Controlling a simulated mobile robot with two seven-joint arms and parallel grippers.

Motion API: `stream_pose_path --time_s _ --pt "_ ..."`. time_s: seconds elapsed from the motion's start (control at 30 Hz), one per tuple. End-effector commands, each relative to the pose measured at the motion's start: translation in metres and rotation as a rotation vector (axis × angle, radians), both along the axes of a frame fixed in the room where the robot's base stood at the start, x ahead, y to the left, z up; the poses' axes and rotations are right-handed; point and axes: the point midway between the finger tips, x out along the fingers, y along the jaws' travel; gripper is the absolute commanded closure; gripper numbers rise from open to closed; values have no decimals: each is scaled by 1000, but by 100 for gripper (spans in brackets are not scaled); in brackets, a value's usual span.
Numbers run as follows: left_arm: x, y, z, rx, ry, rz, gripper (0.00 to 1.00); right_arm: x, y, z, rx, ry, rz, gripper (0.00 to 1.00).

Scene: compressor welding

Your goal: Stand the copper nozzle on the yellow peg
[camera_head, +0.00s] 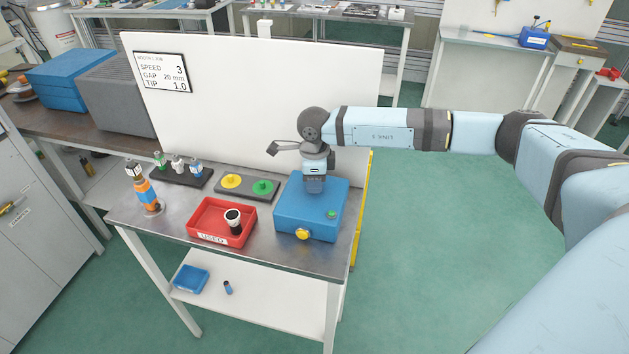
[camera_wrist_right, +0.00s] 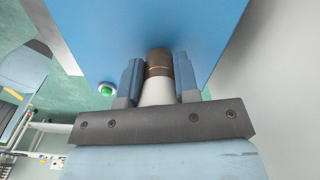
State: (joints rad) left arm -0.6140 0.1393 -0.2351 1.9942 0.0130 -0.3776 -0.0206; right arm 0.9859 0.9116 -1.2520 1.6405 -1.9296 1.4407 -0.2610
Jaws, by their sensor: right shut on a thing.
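My right gripper (camera_head: 315,186) points down over the blue box (camera_head: 290,210) on the metal table. In the right wrist view its blue fingers (camera_wrist_right: 158,76) are shut on a round piece with a copper-brown end (camera_wrist_right: 158,62) and a white part nearer the palm; it looks like the copper nozzle. Its far end lies against the blue box in the picture, and I cannot tell whether it touches. In the head view the fingers hide it. The yellow peg (camera_head: 231,181) stands on a grey board left of the box, bare. My left gripper is not in view.
A green peg (camera_head: 263,187) shares the grey board (camera_head: 246,193). A red tray (camera_head: 207,218) marked USED holds a black-and-white piece. A white panel (camera_head: 250,90) rises behind.

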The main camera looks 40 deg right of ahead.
Motion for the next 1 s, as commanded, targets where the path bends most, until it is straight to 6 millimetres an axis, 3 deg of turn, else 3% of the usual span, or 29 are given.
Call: stream_pose_path --time_s 0.17,0.7,0.97,1.0 --pt "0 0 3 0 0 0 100 0 0 5 0 0 0 100" --pt "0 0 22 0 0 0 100 0 0 45 -1 -1 0 100" --pt "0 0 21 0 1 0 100 0 0 46 0 0 0 100" --pt "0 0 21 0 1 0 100 0 0 46 0 0 0 80"
